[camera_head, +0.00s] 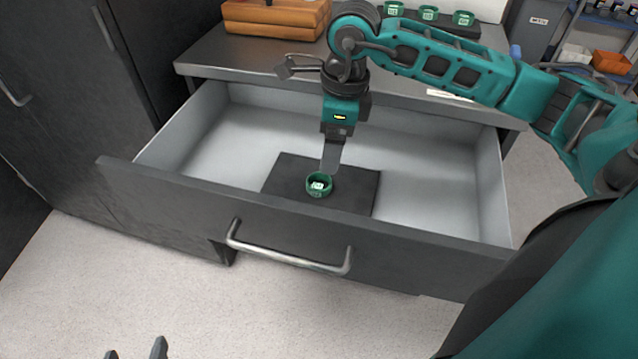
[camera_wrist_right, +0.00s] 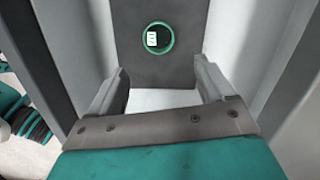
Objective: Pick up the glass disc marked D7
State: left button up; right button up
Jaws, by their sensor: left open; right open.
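A round disc in a green ring with a white label (camera_head: 319,184) lies on a dark mat (camera_head: 360,190) inside the open drawer. Its marking is too small to read. It also shows in the right wrist view (camera_wrist_right: 159,38), ahead of the fingers. My right gripper (camera_head: 330,168) points down into the drawer, just behind and above the disc, and partly overlaps it in the head view. In the right wrist view its two fingers (camera_wrist_right: 163,80) are apart with nothing between them. My left gripper (camera_head: 135,352) shows only its two separate fingertips at the bottom edge, away from the drawer.
The drawer front (camera_head: 300,226) with its metal handle (camera_head: 290,262) and the grey side walls surround the mat. Several similar green-ringed discs (camera_head: 428,13) stand on the cabinet top beside a wooden block (camera_head: 275,18). The drawer floor around the mat is empty.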

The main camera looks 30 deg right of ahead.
aim_at(319, 181)
jog(key=f, duration=0.3)
jog(key=a+f, duration=0.1)
jog(key=f, duration=0.2)
jog(key=w+f+b, duration=0.1)
jog(key=f, duration=0.2)
jog(key=shift+w+a, duration=0.1)
jog(key=shift+a, duration=0.15)
jog(key=shift+c, duration=0.2)
jog(key=c, duration=1.1)
jog(key=shift+r, duration=0.15)
